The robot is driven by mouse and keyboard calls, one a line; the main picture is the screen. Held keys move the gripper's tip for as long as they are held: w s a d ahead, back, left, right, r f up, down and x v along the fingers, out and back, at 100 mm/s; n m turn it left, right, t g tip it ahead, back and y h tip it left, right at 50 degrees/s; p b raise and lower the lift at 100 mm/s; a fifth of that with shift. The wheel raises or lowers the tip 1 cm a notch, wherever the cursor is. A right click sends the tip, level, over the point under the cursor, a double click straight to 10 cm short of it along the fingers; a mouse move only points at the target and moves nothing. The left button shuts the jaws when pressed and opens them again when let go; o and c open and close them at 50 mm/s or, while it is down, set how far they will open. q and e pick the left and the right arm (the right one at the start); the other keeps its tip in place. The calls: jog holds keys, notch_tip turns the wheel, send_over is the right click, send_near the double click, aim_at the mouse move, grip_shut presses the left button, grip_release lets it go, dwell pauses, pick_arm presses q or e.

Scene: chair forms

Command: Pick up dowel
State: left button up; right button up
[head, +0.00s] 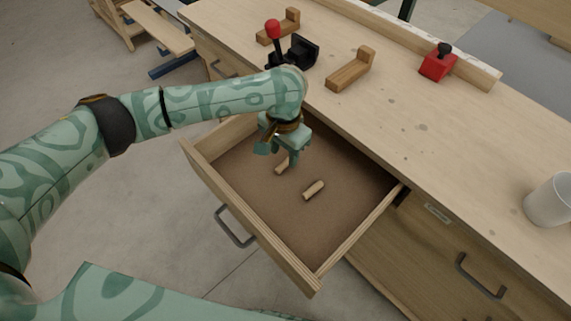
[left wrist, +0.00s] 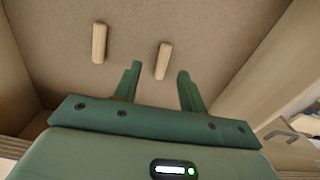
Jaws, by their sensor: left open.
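Two short light-wood dowels lie apart on the brown floor of the open drawer (head: 232,191). One dowel (head: 314,190) lies near the drawer's middle, clear of my gripper. The other dowel (head: 282,166) lies just below my left gripper (head: 284,161) and is partly hidden by it. In the left wrist view one dowel (left wrist: 163,61) shows between the lines of the two open green fingers (left wrist: 158,88), a little beyond their tips. The other dowel (left wrist: 99,43) is off to the left. My left gripper is open, empty and points down into the drawer. My right gripper is not in view.
The drawer's wooden walls surround the gripper, with the workbench top (head: 410,130) above. On the bench are wooden blocks (head: 350,70), a black clamp with a red knob (head: 273,29), a red block (head: 437,63) and a white cup (head: 549,200). The drawer's front half is clear.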

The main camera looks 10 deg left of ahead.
aim_at(283, 164)
pick_arm(q)
jog(key=f+b, duration=0.4)
jog(key=f, duration=0.1)
jog(key=shift+w+a+f, duration=0.2)
jog(key=shift+w+f, duration=0.05)
jog(key=shift+w, duration=0.1)
jog(key=shift+r, duration=0.25)
grip_shut()
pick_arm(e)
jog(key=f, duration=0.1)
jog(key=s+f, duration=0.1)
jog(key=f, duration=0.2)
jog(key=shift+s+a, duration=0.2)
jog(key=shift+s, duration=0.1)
